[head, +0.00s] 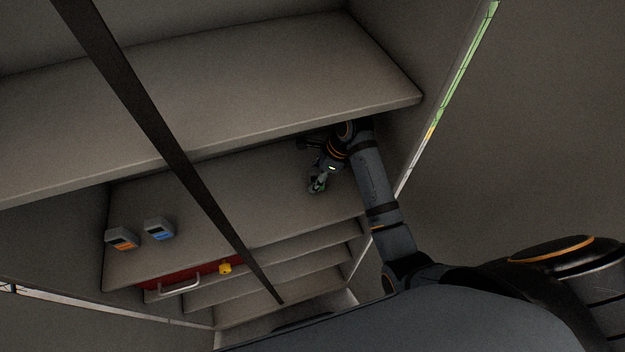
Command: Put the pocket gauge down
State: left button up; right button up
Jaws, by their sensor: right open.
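My right gripper (316,184) reaches in under the upper shelf, at the right part of the shelf below it. It is open, with its fingers pointing down toward that shelf (250,190). A small greenish and pale patch shows at its fingertips; it may be a pocket gauge, but it is too small and too covered to tell. Two small boxy gauges stand at the left of the same shelf, one with an orange face (122,239) and one with a blue face (158,229). My left gripper is not in view.
The upper shelf (250,85) hangs close over my right arm. A dark diagonal bar (150,115) crosses in front of the shelves. Below are a red item (190,273) with a pale handle, a yellow object (225,268) and lower shelves. The middle of the gauges' shelf is clear.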

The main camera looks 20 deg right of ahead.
jog(key=b+v, duration=0.1)
jog(key=v, duration=0.4)
jog(key=shift+s+r, duration=0.15)
jog(key=shift+r, duration=0.1)
